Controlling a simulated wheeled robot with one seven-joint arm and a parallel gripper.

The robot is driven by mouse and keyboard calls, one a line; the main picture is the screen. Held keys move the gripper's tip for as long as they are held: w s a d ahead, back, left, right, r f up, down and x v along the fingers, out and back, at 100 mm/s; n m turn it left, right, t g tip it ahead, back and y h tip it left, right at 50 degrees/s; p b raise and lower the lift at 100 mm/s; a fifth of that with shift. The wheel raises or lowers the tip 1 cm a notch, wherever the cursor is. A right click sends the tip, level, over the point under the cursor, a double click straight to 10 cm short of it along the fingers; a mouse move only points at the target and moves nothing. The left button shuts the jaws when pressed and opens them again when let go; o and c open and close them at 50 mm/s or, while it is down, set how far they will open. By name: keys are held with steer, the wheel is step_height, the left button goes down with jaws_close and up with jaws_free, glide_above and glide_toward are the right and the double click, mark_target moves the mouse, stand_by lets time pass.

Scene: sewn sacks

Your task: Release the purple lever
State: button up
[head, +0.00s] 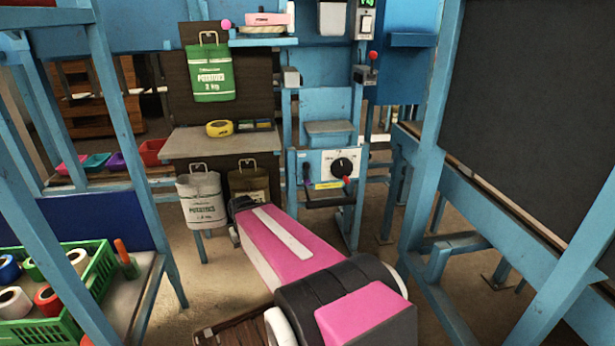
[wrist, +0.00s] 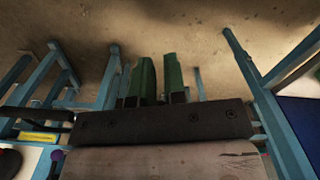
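The lever with a small purple tip (head: 307,170) is on the left of the white-and-blue machine panel (head: 334,163) in the head view. A purple tip also shows at the lower left edge of the wrist view (wrist: 57,155). My gripper (wrist: 159,62) shows two green fingers in the wrist view, with a narrow gap and nothing between them. It points at the floor and is apart from the lever. In the head view my gripper is hidden behind my pink arm.
A red-tipped lever (head: 347,181) and a black dial (head: 343,167) share the panel. A grey sack (head: 202,200) and a green sack (head: 213,75) hang to the left. Blue frame posts (head: 432,130) stand at the right. A green crate (head: 75,300) holds tape rolls.

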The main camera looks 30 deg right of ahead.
mark_target(307, 174)
steer(key=shift+w+d, duration=0.25)
jaws_close()
steer(key=w+d+r+m+t, duration=0.2)
steer(key=w+d+r, duration=0.2)
steer(key=d, duration=1)
steer(key=w+d+r+m+t, duration=0.2)
steer(key=w+d+r, duration=0.3)
steer(key=d, duration=0.9)
steer(key=w+d+r+m+t, duration=0.2)
steer(key=w+d+r+m, duration=0.1)
steer(key=d, duration=1.1)
steer(key=w+r, duration=0.1)
steer(key=w, duration=0.1)
steer(key=shift+w+d+r+t+y, duration=0.25)
steer(key=shift+w+r+t+y, duration=0.15)
steer(key=w+a+r+x, duration=0.1)
steer(key=a+x, duration=0.1)
steer(key=x, duration=1)
steer(key=shift+w+a+f, duration=0.25)
steer(key=shift+f, duration=0.15)
